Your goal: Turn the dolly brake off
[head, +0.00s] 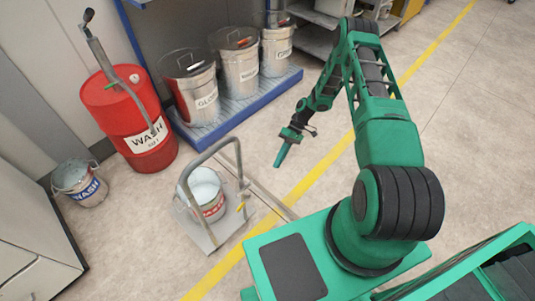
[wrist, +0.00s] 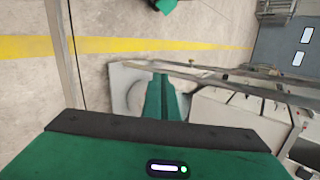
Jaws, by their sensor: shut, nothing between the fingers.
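The dolly (head: 198,234) stands on the floor left of my base in the head view, with a flat grey plate and a tall bent tube handle. A white bucket with a red label (head: 211,206) stands on it. A small yellow part (head: 241,208), possibly the brake lever, shows at the dolly's right side; its setting is too small to tell. My gripper (head: 279,162) is shut and empty, pointing down, above and to the right of the dolly and apart from it. In the wrist view my green fingers (wrist: 161,98) are together and partly cover the pale things behind them.
A red WASH drum (head: 125,115) with a pump stands behind the dolly, beside several lidded buckets on a blue pallet (head: 222,122). Another WASH bucket (head: 80,184) stands far left. A yellow floor line (head: 318,172) crosses near my base. Open floor lies right.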

